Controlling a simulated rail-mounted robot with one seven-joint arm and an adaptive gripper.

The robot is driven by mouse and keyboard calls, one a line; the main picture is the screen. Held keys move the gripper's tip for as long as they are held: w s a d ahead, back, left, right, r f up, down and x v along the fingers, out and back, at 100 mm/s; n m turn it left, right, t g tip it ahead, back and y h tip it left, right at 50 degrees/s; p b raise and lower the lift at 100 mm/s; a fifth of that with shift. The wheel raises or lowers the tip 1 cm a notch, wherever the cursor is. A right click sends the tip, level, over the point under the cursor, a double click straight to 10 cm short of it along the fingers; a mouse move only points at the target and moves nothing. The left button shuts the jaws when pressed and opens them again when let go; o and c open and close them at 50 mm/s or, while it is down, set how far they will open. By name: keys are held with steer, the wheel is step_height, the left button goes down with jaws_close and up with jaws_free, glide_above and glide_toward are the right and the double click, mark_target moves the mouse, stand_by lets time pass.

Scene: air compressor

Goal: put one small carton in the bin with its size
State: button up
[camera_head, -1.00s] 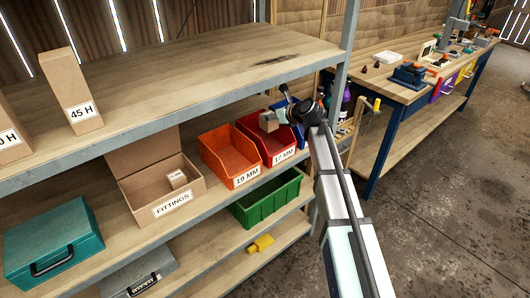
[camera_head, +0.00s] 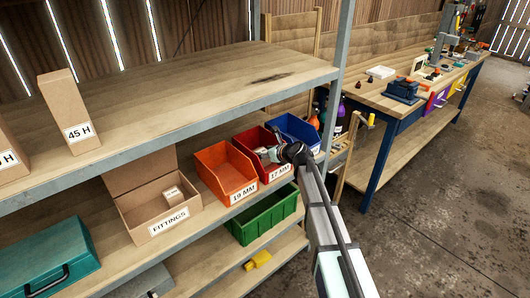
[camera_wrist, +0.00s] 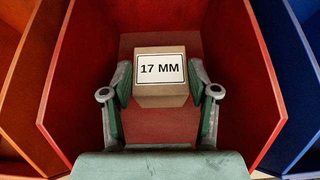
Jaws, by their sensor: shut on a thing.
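A small brown carton (camera_wrist: 160,92) labelled "17 MM" is held between the two fingers of my gripper (camera_wrist: 161,90). In the wrist view it is over or inside the red bin (camera_wrist: 70,85); I cannot tell whether it touches the floor of the bin. In the head view my gripper (camera_head: 268,153) reaches into the red bin (camera_head: 245,139), labelled "17 MM". Another small carton (camera_head: 172,194) lies in the open cardboard box (camera_head: 133,205) labelled "FITTINGS".
An orange bin (camera_head: 224,171) labelled "19 MM" stands left of the red bin, and a blue bin (camera_head: 296,130) stands right of it. The upper shelf (camera_head: 200,95) passes above the bins. A green bin (camera_head: 262,220) is on the shelf below.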

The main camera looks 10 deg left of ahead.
steer(key=o, duration=1.3)
steer(key=shift+f, duration=0.1)
steer(key=shift+c, duration=0.2)
steer(key=b+v, duration=0.2)
steer(key=v, duration=1)
steer(key=s+d+f+n+g+h, duration=0.1)
steer(key=s+d+f+n+g, duration=0.2)
steer(key=s+f, duration=0.6)
steer(key=s+d+f+n+g+h, duration=0.15)
steer(key=s+f+n, duration=0.3)
steer(key=f, duration=0.85)
steer(key=s+d+f+n+g+h, duration=0.2)
steer(key=s+d+f+n, duration=0.15)
steer(key=s+f, duration=0.65)
steer(key=s+d+f+n+g+h, duration=0.1)
steer(key=s+d+f+n+g, duration=0.2)
steer(key=s, duration=0.9)
steer(key=s+d+f+n+g+h, duration=0.2)
steer(key=s+d+f+n, duration=0.2)
steer(key=s+f+n, duration=0.3)
steer(key=s+d+f+n+g+h, duration=0.1)
steer(key=s+d+f+n+g, duration=0.2)
steer(key=s, duration=1.5)
step_height(320, 180, down, 3)
steer(key=d+n, duration=0.1)
steer(key=n, duration=0.1)
steer(key=shift+f+n+g, duration=0.15)
steer(key=shift+n+g, duration=0.2)
steer(key=shift+n, duration=0.05)
